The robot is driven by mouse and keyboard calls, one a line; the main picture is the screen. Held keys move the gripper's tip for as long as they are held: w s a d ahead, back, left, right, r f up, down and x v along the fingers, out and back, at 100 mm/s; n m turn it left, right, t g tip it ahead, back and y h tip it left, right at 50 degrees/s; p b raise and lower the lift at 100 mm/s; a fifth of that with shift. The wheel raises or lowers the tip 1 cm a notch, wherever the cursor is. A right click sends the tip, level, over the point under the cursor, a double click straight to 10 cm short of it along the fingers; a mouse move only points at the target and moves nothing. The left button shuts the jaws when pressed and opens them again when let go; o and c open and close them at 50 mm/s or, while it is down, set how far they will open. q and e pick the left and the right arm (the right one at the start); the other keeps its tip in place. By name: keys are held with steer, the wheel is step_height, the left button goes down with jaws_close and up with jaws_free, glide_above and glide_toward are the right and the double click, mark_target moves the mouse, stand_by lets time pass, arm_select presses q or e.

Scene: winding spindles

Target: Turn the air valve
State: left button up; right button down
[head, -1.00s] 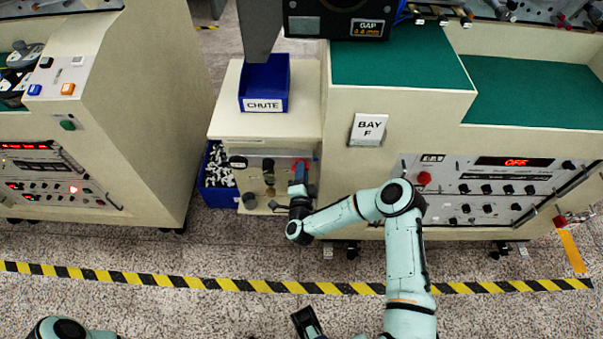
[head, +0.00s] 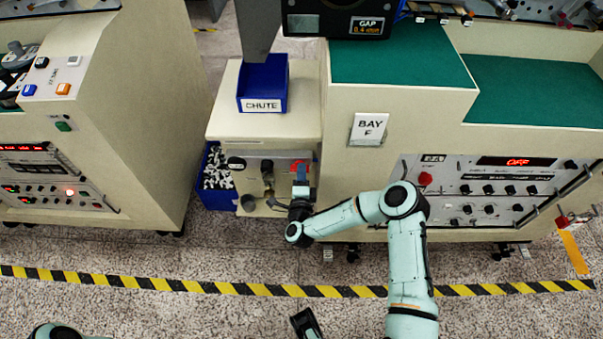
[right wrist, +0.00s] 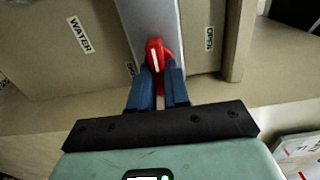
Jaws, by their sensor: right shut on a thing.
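The air valve's red handle (head: 298,163) is on the front panel of the low cabinet under the chute. In the right wrist view the red handle (right wrist: 154,52) has a white line along it and sits on a grey strip. My right gripper (head: 301,172) is shut on the handle, its blue fingers (right wrist: 160,80) on either side of it. The fingers hide part of the handle. A dark part, seemingly my left gripper (head: 307,323), shows at the bottom edge of the head view, away from the panel; its fingers cannot be made out.
A WATER label (right wrist: 79,34) and an OPEN label (right wrist: 209,38) flank the strip; another label is partly hidden. A blue chute bin (head: 263,85) sits above the panel and a blue bin of parts (head: 217,180) beside it. Striped tape (head: 200,287) crosses the clear floor.

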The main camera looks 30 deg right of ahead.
steer(key=c, duration=1.1)
jaws_free()
steer(key=p+v, duration=0.2)
steer(key=v, duration=1.1)
steer(key=shift+s, duration=0.2)
steer(key=shift+a, duration=0.1)
